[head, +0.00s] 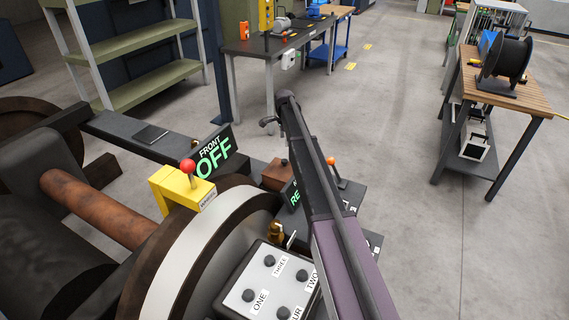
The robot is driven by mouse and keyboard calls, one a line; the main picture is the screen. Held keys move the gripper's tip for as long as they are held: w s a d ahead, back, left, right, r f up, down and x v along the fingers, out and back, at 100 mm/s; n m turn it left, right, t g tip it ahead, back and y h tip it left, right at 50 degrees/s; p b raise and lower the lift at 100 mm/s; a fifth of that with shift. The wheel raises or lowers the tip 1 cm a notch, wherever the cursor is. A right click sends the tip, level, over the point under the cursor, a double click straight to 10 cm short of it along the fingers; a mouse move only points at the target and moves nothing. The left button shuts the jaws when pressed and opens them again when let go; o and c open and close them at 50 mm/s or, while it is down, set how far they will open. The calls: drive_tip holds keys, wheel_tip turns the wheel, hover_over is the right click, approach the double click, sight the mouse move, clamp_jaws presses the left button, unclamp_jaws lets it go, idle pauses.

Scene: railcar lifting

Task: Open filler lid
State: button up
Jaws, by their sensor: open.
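No part is labelled as a filler lid, so I cannot tell for sure which it is. A small brown block with a dark knob (277,174) stands beyond the wheel, just left of my arm. A brass fitting (275,232) sits at the wheel's right edge. A flat dark plate (150,134) lies on the black beam at the left. My arm reaches up from the lower right, and my gripper (272,121) at its far end is open, above and beyond the brown block. It appears empty and apart from these parts. My arm hides some of the area to its right.
A yellow block with a red-knobbed lever (184,190) stands beside the "FRONT OFF" sign (211,153). A button box (270,279) is at the front. An orange-knobbed lever (333,170) is right of my arm. A workbench (500,82) stands right; the floor between is clear.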

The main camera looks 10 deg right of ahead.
sight(284, 160)
drive_tip(key=shift+f+b, duration=5.15)
drive_tip(key=shift+f, duration=0.3)
drive_tip(key=shift+c, duration=0.2)
clamp_jaws()
